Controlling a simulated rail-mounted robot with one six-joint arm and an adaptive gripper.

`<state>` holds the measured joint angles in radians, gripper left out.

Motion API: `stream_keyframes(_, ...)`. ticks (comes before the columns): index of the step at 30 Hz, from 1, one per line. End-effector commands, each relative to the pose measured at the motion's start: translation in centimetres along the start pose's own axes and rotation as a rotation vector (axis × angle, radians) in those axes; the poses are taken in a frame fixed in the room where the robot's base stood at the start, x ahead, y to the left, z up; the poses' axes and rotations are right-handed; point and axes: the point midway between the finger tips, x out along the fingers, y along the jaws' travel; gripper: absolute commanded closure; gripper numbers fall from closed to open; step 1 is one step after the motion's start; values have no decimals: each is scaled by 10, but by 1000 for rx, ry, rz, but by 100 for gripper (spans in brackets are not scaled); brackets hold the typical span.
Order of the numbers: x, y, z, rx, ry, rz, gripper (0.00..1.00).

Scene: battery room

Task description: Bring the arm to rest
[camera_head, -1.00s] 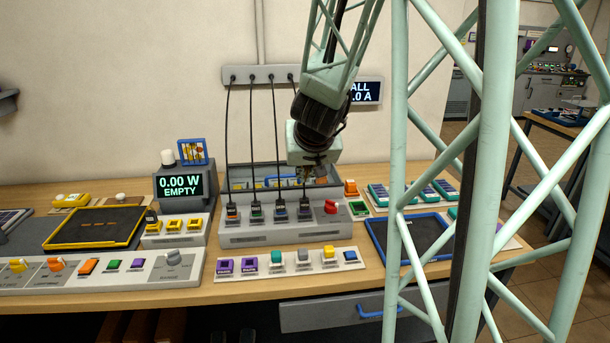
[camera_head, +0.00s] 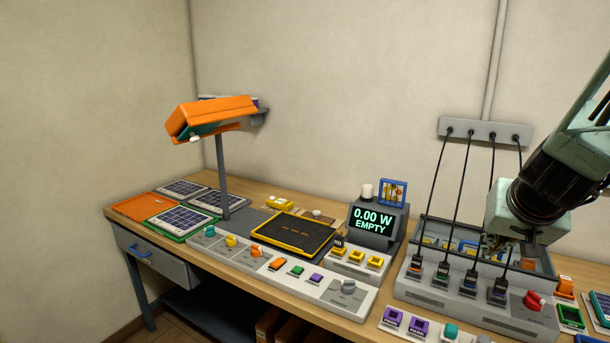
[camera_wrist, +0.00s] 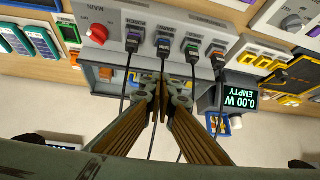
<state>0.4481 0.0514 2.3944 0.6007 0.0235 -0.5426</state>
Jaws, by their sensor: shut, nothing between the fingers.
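My arm comes in at the right edge of the head view, with a pale green wrist and a black joint. My gripper (camera_head: 498,246) hangs above the grey charging unit (camera_head: 440,296), among its black cables. In the wrist view the two brown fingers of my gripper (camera_wrist: 163,82) meet at the tips with nothing between them. The fingertips overlap the charger's row of plugs and cables in that picture; whether they touch a cable I cannot tell.
Several cables run from a grey wall strip (camera_head: 485,131) to the charger. A display reading "0.00 W EMPTY" (camera_head: 374,221) stands left of it. Further left are a black tray with yellow rim (camera_head: 291,237), an orange lamp (camera_head: 212,112) on a post and solar panels (camera_head: 182,189).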

Motion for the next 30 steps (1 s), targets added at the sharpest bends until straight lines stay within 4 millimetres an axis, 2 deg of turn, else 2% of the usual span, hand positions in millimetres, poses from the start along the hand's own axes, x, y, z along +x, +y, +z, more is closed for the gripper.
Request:
stream_keyframes(1,-10,-13,3,-14,-3,-20,100)
stream_keyframes(6,-42,-50,19,-59,-29,-84,100)
stream_keyframes(15,-98,-100,56,-139,-85,-172,100)
stream_keyframes(21,-136,-121,85,-189,-125,-213,100)
stream_keyframes(30,-190,-138,132,-263,-185,-249,100)
